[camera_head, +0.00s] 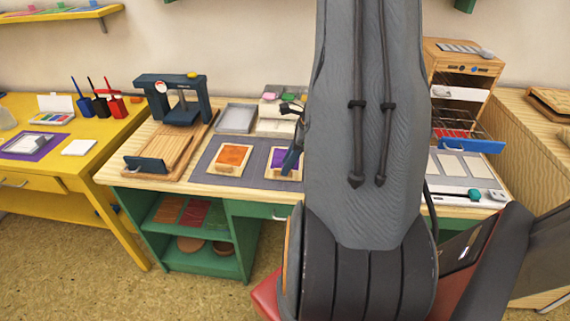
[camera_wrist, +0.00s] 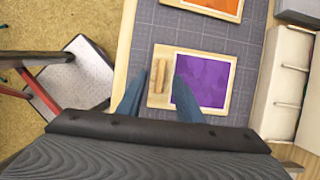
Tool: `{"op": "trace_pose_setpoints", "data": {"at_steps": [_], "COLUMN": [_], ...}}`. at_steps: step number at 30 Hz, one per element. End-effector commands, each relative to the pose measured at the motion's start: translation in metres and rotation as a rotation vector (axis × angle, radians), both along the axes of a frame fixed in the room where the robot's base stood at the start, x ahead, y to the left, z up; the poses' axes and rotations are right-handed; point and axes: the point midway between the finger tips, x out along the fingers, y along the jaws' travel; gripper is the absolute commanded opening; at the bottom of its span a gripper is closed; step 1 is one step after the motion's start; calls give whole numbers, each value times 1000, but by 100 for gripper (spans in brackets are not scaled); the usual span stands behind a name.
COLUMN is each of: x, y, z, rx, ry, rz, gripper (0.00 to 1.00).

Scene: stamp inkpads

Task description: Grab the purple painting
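The purple painting (camera_wrist: 207,85) lies flat on a wooden board (camera_wrist: 165,51) with a small wooden handle (camera_wrist: 160,78) on its left. In the head view the purple painting (camera_head: 278,157) shows only partly, behind my gripper. My gripper (camera_wrist: 161,75) is open, with its two blue fingers spread. In the wrist view the handle appears between the fingers, and the right finger overlaps the painting's left edge. In the head view my gripper (camera_head: 293,156) is over the board. I cannot tell how high above it the fingers are.
An orange painting (camera_head: 233,158) on a like board lies left of it on the grey mat (camera_head: 212,150). A press (camera_head: 173,103) stands farther left. White drawers (camera_wrist: 285,85) stand close by in the wrist view. My arm hides the table's middle right.

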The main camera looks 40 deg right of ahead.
Motion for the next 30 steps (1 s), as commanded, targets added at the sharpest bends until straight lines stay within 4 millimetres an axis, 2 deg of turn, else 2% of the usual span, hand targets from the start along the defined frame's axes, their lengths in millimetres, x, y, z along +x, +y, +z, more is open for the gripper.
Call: {"op": "trace_pose_setpoints", "data": {"at_steps": [5,13,19,30], "x": [6,6,6,6], "y": [5,5,5,5], "z": [-17,-19,-19,-17], "rx": [0,-1,-1,-1], "ry": [0,-1,-1,-1], "rz": [1,1,2,1], "gripper": [33,33,0,0]}}
